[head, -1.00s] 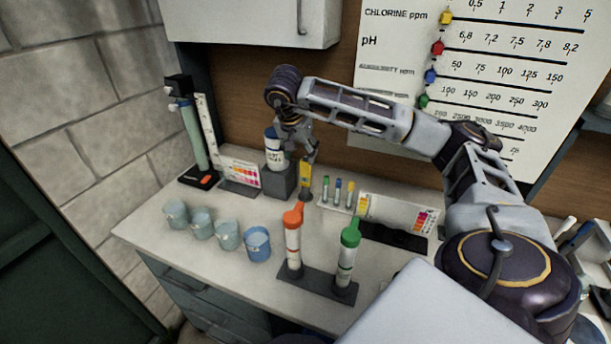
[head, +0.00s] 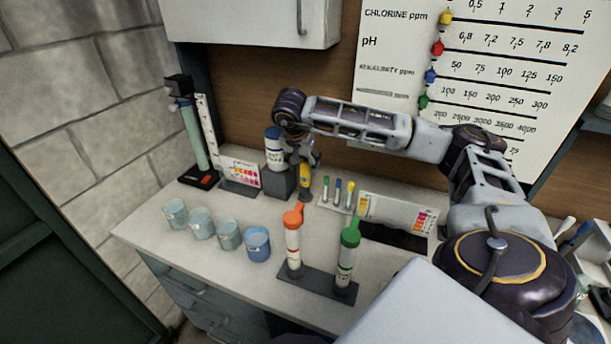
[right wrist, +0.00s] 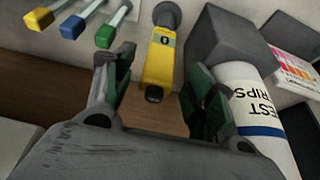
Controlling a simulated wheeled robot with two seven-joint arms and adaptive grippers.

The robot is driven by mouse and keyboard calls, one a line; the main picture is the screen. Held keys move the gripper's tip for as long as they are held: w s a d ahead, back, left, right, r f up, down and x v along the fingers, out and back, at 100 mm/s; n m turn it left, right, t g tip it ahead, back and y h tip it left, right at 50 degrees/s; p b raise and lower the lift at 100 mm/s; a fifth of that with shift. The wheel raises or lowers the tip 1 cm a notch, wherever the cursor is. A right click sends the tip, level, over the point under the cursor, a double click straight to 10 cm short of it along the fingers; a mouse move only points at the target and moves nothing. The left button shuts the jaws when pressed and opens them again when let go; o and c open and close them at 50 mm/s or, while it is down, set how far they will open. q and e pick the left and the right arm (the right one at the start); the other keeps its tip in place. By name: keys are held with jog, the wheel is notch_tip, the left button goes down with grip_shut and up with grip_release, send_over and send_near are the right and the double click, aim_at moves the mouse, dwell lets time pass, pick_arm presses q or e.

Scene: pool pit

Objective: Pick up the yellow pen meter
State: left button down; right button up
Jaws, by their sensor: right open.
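The yellow pen meter (head: 305,178) stands upright on the counter, beside a dark grey block. It has a small display and a dark end cap. In the right wrist view the pen meter (right wrist: 160,60) lies between the two spread fingers, with a visible gap on each side. My right gripper (head: 302,158) is open around or just above the upper part of the meter. The fingers also show in the right wrist view (right wrist: 158,85), empty. My left gripper is not in view.
A test strips bottle (head: 273,148) on the grey block (head: 279,182) stands close left of the meter; small capped sticks (head: 338,190) stand close right. Several beakers (head: 228,234) and two capped tubes (head: 293,245) occupy the front. A cabinet (head: 255,22) hangs above.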

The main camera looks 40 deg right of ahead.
aim_at(306, 178)
jog(key=shift+d+f, duration=0.25)
jog(key=shift+f, duration=0.1)
jog(key=x, duration=0.2)
jog(key=shift+d+f, duration=0.25)
jog(key=shift+f, duration=0.1)
jog(key=shift+w+d+f+p, duration=0.15)
jog(key=shift+f+p, duration=0.15)
jog(key=shift+f, duration=0.15)
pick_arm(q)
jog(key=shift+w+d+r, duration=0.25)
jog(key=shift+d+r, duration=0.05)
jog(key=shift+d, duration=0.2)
pick_arm(e)
jog(key=c, duration=1.1)
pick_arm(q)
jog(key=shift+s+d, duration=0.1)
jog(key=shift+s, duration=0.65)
